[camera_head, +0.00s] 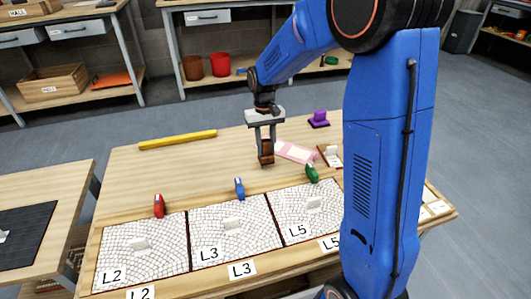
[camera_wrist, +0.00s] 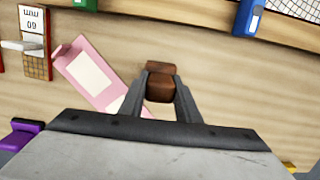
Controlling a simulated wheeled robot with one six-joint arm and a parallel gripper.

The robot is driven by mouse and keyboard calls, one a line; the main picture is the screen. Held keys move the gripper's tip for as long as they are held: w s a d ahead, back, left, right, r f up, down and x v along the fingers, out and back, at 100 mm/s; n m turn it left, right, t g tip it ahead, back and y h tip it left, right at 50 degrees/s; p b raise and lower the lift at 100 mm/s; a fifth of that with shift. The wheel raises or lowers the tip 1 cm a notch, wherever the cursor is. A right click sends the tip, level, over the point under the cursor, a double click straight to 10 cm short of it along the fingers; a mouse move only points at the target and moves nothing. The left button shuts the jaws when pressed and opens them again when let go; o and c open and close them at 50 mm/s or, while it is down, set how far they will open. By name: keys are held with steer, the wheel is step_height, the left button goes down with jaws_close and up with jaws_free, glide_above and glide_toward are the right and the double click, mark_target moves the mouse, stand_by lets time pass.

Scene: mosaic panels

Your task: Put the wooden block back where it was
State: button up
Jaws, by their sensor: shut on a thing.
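A brown wooden block (camera_head: 266,150) is held between the fingers of my gripper (camera_head: 265,140), above the wooden table (camera_head: 200,160). A gap between the block and the table seems to show, but the height is hard to tell.
A pink board (camera_head: 296,152) lies right of my gripper. Mosaic panels L2 (camera_head: 120,262), L3 (camera_head: 262,240) and L5 (camera_head: 318,196) line the front, with red (camera_head: 159,206), blue (camera_head: 239,188) and green (camera_head: 312,173) objects behind them. A yellow bar (camera_head: 178,139) lies at back left.

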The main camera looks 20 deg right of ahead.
mark_target(266, 152)
steer(key=shift+f, duration=1.4)
steer(key=shift+f, duration=0.15)
steer(key=o, duration=1)
steer(key=shift+o, duration=0.2)
